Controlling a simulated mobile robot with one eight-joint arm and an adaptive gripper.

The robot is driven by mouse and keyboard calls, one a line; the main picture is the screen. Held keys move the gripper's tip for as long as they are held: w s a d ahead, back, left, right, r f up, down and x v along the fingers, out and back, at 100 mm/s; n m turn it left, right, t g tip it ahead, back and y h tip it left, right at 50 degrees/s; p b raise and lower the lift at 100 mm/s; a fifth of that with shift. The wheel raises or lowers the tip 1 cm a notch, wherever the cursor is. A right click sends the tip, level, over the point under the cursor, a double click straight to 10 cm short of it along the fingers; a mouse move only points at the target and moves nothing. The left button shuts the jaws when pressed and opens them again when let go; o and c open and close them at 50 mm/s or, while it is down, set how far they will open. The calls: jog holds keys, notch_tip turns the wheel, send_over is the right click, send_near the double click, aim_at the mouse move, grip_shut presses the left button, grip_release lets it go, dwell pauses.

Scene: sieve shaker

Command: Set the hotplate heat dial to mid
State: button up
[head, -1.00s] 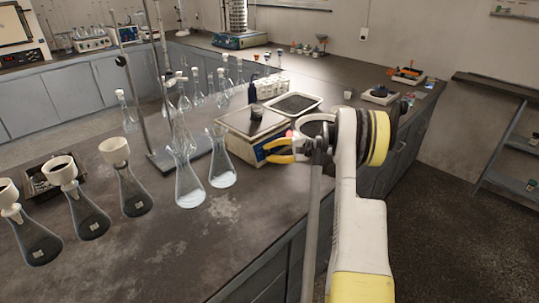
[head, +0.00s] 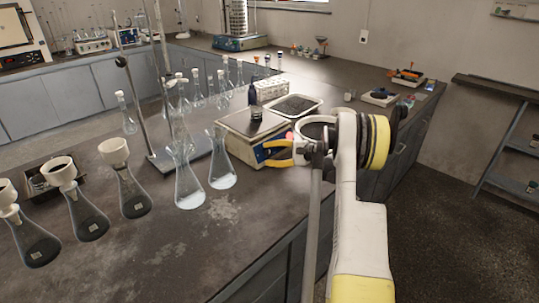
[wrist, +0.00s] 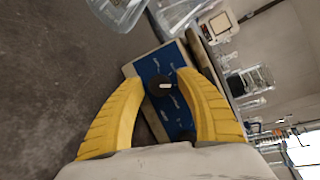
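The hotplate (head: 238,128) is a pale box with a blue front panel on the bench in the head view. In the wrist view its blue panel (wrist: 158,66) faces me, with small white markings. My gripper (head: 266,153) is at the front of the hotplate. The dial is hidden in the head view.
Glass flasks (head: 221,170) stand to the left, with filter flasks (head: 128,190) further left. The bench front is clear near my arm.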

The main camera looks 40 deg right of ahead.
jog(key=shift+s+d, duration=0.1)
jog(key=v, duration=1.2)
dwell(0.4)
jog(key=w+a+r+n+g+h, duration=0.1)
jog(key=a+r+n+g, duration=0.3)
jog(key=a, duration=1)
jog(key=w+a+r+n+g+h, duration=0.15)
jog(key=a+r, duration=0.45)
jog(key=a, duration=0.7)
jog(key=s+a+r+n+g+h, duration=0.15)
jog(key=s+a+n, duration=0.45)
jog(key=s+a, duration=0.65)
jog(key=s+a+f+n+t+h, duration=0.1)
jog(key=s+a+n, duration=0.4)
jog(key=s, duration=0.5)
jog(key=shift+a+f+n+h, duration=0.35)
jog(key=shift+a+f+h, duration=0.4)
jog(key=shift+a+h, duration=0.3)
